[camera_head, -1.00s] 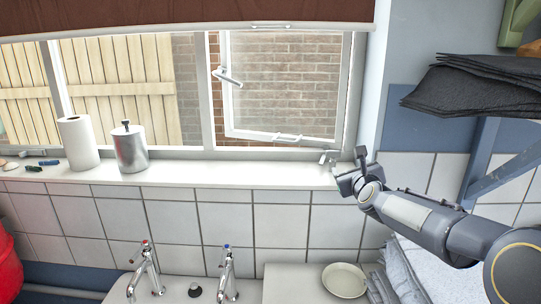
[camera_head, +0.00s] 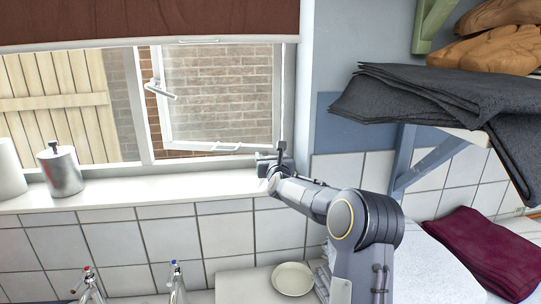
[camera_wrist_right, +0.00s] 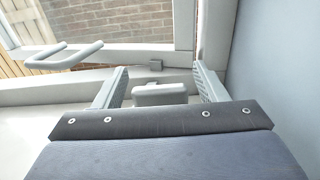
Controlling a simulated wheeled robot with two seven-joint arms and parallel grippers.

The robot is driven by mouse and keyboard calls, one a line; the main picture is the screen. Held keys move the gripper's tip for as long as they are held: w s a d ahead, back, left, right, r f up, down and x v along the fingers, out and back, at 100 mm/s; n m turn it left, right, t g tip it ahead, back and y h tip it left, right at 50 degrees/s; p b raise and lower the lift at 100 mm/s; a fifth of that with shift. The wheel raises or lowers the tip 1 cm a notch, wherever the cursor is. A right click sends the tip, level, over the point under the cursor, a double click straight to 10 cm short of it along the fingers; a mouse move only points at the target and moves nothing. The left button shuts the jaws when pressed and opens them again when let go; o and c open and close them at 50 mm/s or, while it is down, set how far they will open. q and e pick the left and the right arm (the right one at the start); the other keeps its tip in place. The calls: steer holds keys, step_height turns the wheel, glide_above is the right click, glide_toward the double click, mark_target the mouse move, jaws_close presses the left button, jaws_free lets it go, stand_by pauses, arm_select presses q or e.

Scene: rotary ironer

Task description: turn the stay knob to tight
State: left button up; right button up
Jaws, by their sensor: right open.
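My right gripper (camera_head: 272,163) is at the right end of the window sill, by the lower right corner of the window. The right wrist view shows its two fingers (camera_wrist_right: 160,85) apart. A grey rounded block (camera_wrist_right: 159,93), which looks like the stay knob, sits between the fingers with a gap on each side. In the head view the gripper largely hides this spot, and I cannot read whether the knob is loose or tight. The open window (camera_head: 217,95) has a pale handle (camera_head: 226,147) on its lower rail, also seen in the wrist view (camera_wrist_right: 65,55). My left gripper is out of view.
The window sill (camera_head: 130,190) carries a metal canister (camera_head: 61,172) and a paper roll (camera_head: 9,170) at the left. Dark folded cloths (camera_head: 430,95) overhang a shelf at the right.

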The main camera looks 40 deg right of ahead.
steer(key=c, duration=1)
